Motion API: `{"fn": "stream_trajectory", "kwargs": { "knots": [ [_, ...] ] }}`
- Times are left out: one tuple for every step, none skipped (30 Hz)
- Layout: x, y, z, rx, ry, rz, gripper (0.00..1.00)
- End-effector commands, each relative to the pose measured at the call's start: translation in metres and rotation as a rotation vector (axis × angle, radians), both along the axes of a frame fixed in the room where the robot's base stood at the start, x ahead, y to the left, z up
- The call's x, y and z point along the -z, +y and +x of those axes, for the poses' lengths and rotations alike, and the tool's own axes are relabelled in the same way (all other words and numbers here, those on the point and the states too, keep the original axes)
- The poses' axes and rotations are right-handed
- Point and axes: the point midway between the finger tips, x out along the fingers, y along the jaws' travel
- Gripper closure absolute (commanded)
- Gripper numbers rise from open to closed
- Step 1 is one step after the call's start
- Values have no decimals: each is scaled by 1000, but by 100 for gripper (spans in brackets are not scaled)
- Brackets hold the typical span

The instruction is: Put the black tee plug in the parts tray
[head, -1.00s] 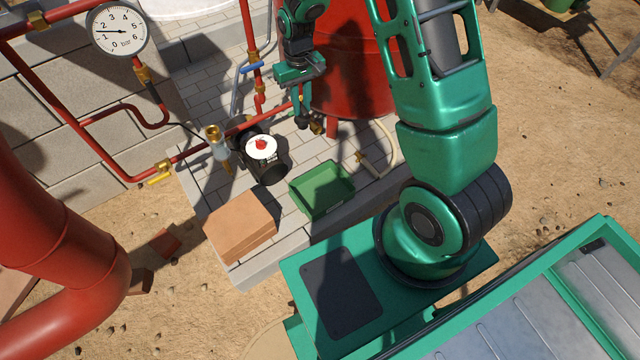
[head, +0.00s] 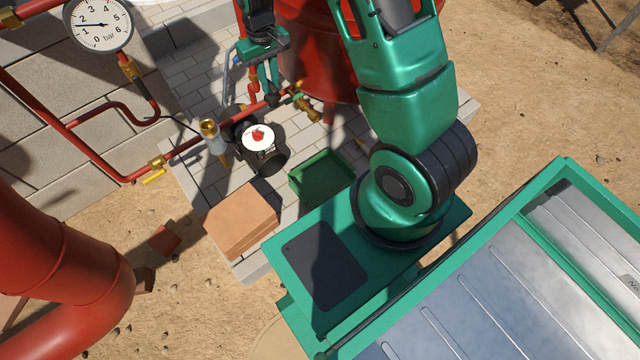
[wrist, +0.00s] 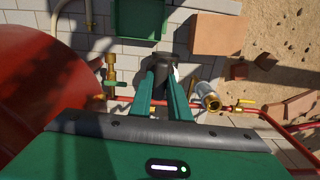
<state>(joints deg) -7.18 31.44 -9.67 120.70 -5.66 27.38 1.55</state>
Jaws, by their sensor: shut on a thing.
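The black tee plug (wrist: 152,76) shows as a dark piece between my fingertips in the wrist view, in front of the black pump. My gripper (wrist: 160,88) is shut on it; its exact outline is hard to tell against the pump. In the head view my gripper (head: 270,91) hangs above the red pipe, behind the pump, and the plug is too small to make out. The green parts tray (head: 322,179) stands on the paved slab, nearer my base than the gripper. It also shows at the top of the wrist view (wrist: 140,22), and its visible floor looks empty.
The black pump (head: 268,160) with a white-and-red top stands left of the tray. A terracotta block (head: 240,220) lies at the slab's front edge. A brass valve (head: 304,104), red piping and the large red tank (head: 325,60) are close to my gripper.

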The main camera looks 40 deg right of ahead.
Motion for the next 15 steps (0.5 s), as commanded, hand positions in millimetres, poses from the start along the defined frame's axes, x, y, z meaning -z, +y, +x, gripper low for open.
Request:
{"fn": "stream_trajectory", "kwargs": {
  "knots": [
    [0,0,0,0,0,0,100],
    [0,-1,0,0,0,0,100],
    [2,-1,0,-4,1,0,100],
    [4,-1,0,-11,1,0,100],
    [7,-1,0,-21,2,0,100],
    [13,-1,0,-43,4,-1,100],
    [19,-1,0,-64,5,-1,100],
    [26,-1,1,-92,6,-1,100],
    [38,-1,1,-135,7,-2,100],
    [48,0,1,-174,8,-2,100],
    [59,0,0,-217,9,-2,100],
    [74,0,0,-278,10,-1,100],
    [87,1,-1,-327,10,-1,100],
    [99,1,-2,-376,10,-1,100],
    [116,2,-3,-443,10,-1,100]
  ]
}}
